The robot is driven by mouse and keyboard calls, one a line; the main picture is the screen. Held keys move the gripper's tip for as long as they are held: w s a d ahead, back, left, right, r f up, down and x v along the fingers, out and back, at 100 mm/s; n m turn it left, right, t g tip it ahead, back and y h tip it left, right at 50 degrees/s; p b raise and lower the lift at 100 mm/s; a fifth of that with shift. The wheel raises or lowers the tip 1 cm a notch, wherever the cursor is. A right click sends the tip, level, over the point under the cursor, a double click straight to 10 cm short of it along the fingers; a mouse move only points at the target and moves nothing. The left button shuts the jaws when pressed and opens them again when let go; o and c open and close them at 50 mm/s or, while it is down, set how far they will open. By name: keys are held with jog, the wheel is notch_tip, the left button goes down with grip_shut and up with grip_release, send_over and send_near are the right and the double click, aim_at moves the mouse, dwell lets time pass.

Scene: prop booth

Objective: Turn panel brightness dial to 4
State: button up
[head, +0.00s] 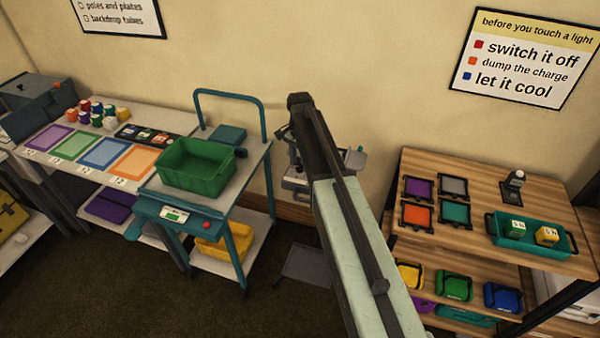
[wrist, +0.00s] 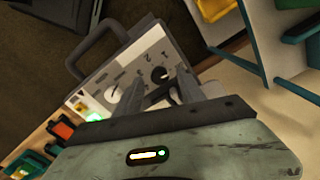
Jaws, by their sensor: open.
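In the wrist view a grey control panel (wrist: 100,72) with a dark carry handle shows beyond my gripper (wrist: 157,80). A black round dial (wrist: 160,74) sits on it with a light mark and printed numerals around it; I cannot tell which numeral the mark meets. My gripper is open, its two fingers on either side of the dial in the picture; whether they touch it I cannot tell. In the head view my arm hides the dial and most of the panel.
A teal cart with a green bin (head: 195,168) stands left of my arm. A wooden shelf (head: 450,165) with coloured trays and a teal tray (head: 555,245) stands right. A lit greenish-white patch (wrist: 93,110) shows near the panel's lower left. The wall is close behind.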

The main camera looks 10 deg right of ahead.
jog(key=shift+f, duration=0.75)
jog(key=shift+r, duration=0.1)
grip_shut()
